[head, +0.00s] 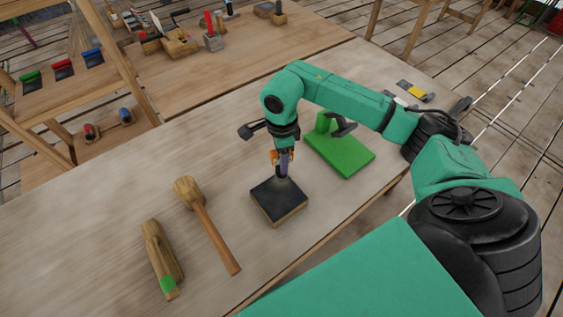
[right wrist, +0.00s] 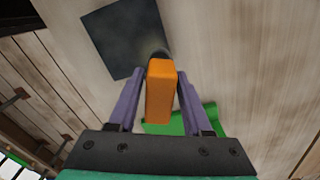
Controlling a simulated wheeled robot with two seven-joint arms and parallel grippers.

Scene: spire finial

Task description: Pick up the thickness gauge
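The orange tool (right wrist: 160,92), which I take to be the thickness gauge, stands between the two purple fingers of my right gripper (right wrist: 160,85) in the right wrist view. The fingers appear to press on its sides, and its far end is dark and rounded. In the head view a bit of orange (head: 274,157) shows at my right gripper (head: 284,172), which points down just over the back edge of a black-topped square block (head: 278,202). Whether the tool touches the block is unclear. My left gripper is out of view.
A wooden mallet (head: 213,225) and a wooden tool with a green end (head: 160,258) lie left of the block on the table. A green stand (head: 345,155) is behind it to the right. Small yellow and grey items (head: 415,91) lie at the far right edge.

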